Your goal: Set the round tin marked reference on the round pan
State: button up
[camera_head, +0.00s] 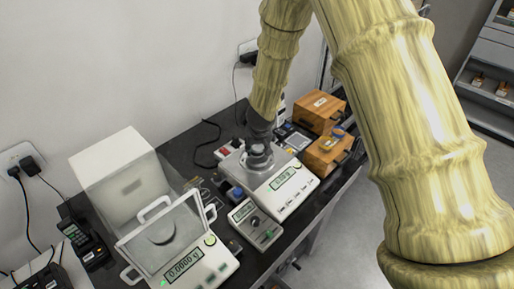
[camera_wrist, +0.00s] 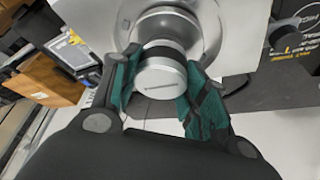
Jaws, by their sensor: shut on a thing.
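A round silver tin (camera_wrist: 160,78) with a dark band sits between the fingers of my gripper (camera_wrist: 150,98) in the wrist view. Small print on its face is too small to read. My gripper, with teal finger pads, is shut on the tin. Behind the tin is a round metal pan (camera_wrist: 207,30) on a scale; I cannot tell whether the tin touches it. In the head view my gripper (camera_head: 257,157) is over the middle scale (camera_head: 284,181), whose lit display is hard to read. The gripper mostly hides the tin and pan there.
A balance (camera_head: 197,270) with a glass-sided shield stands at left, reading 0.0000 g. A small meter (camera_head: 254,223) stands in front of the middle scale. Wooden boxes (camera_head: 319,112) stand at the right end of the dark table (camera_head: 203,125). A cable lies behind the scale.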

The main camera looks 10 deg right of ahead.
jog(key=shift+f, duration=0.45)
jog(key=shift+f, duration=0.2)
jog(key=o, duration=1)
jog(key=shift+o, duration=0.2)
jog(key=shift+r, duration=0.1)
jog(key=v, duration=1.2)
jog(key=shift+b, duration=0.45)
jog(key=shift+w+r, duration=0.1)
